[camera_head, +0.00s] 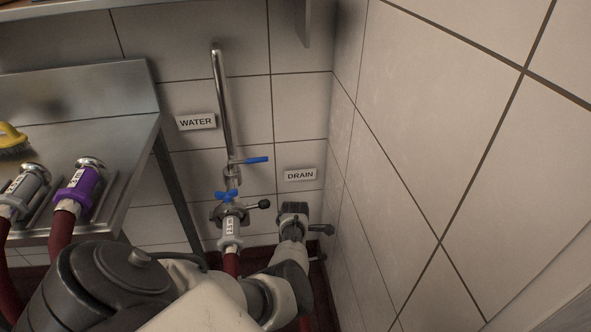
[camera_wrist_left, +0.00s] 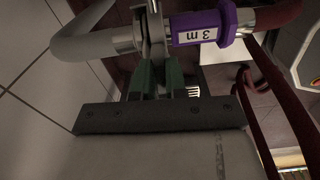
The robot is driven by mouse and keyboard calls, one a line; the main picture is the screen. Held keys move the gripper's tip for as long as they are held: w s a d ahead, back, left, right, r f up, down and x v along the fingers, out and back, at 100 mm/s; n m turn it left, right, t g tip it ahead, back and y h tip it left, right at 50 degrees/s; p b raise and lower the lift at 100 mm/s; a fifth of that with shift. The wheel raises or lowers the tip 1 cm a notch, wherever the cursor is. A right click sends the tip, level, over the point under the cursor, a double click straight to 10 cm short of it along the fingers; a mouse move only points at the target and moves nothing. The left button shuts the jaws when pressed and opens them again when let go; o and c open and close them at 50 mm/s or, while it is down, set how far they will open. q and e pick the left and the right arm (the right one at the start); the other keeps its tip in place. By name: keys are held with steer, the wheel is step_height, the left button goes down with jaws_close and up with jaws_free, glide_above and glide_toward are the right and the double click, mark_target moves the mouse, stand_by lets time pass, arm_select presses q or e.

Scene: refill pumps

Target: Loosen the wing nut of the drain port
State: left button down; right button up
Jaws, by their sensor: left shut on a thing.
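The drain port's clamp (camera_wrist_left: 152,32) joins a grey pipe end (camera_wrist_left: 85,35) on the left to a purple "3 m" hose coupling (camera_wrist_left: 202,30) on the right in the left wrist view. My left gripper's green fingers (camera_wrist_left: 163,76) are shut at the clamp's near side, on the wing nut, which they hide. In the head view my left gripper (camera_head: 292,212) is at the drain port, below the DRAIN label (camera_head: 300,175), and hides most of it. A dark handle (camera_head: 322,229) shows just right of it. My right gripper is not in view.
A steel table (camera_head: 110,150) holds purple (camera_head: 75,188) and grey (camera_head: 25,190) couplings. A tiled wall (camera_head: 420,130) closes the right.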

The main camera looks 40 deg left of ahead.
arm_select(q)
steer(key=shift+n, duration=0.5)
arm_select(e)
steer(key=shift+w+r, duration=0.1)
arm_select(q)
steer(key=c, duration=1.2)
jaws_free()
steer(key=shift+o, duration=0.2)
steer(key=shift+r, duration=0.15)
step_height(320, 180, up, 10)
steer(key=p, duration=0.4)
steer(key=shift+r, duration=0.25)
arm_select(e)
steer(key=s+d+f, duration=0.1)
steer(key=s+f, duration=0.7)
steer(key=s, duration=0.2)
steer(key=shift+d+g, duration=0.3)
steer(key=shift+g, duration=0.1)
arm_select(q)
steer(key=shift+s, duration=0.1)
